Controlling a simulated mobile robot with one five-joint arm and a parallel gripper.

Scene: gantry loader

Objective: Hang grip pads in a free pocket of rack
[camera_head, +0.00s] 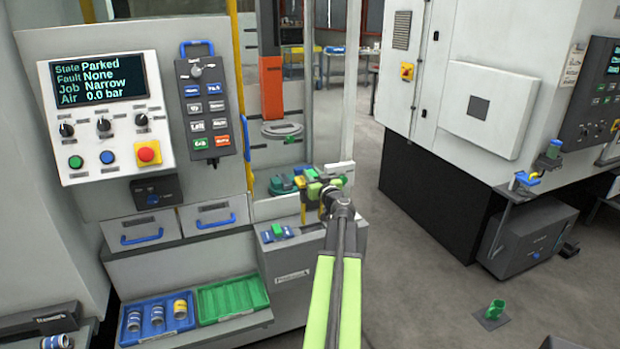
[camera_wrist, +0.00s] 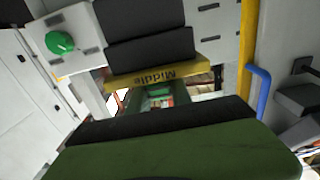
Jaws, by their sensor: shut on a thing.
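My gripper (camera_head: 322,188) is at the end of my lime-green arm, above the grey cabinet. It is shut on a small yellow piece (camera_head: 303,209), which looks like the grip pads. In the wrist view, a yellow strip marked "Middle" (camera_wrist: 155,79), its text upside down, lies against black blocks (camera_wrist: 150,38). A dark green part with a black edge (camera_wrist: 180,150) fills the bottom; I cannot tell where gripper ends and pads begin. I cannot make out a rack with pockets for certain; small blue and green pieces (camera_head: 278,232) sit on the cabinet top just below my gripper.
A grey cabinet (camera_head: 292,282) stands below my gripper. Left are a control panel (camera_head: 105,115) and two drawers. Below them are a blue tray (camera_head: 128,336) with three cylinders and an empty green tray (camera_head: 232,298). A white machine (camera_head: 470,60) stands right; a green cup (camera_head: 495,308) is on the floor.

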